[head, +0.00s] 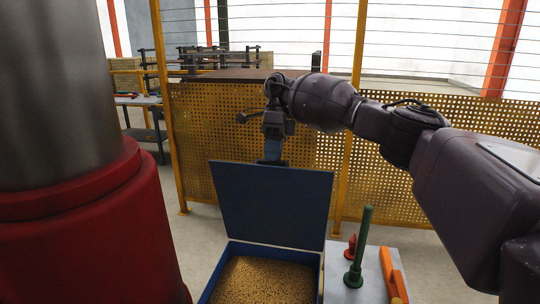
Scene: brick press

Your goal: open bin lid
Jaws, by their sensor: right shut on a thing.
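The blue bin (320,284) stands at the bottom middle of the head view and is filled with small tan granules (262,282). Its blue lid (272,205) is raised to a steep, nearly upright angle at the bin's far side, with its inner face toward me. My right gripper (271,158) is at the middle of the lid's top edge and is shut on the lid there, its fingers partly hidden. My left gripper is not in view.
A pale board (343,283) right of the bin holds a green upright tool (358,245), a small red piece (350,247) and an orange bar (393,275). A yellow mesh fence (215,130) stands behind. A red-based metal column (95,225) fills the left.

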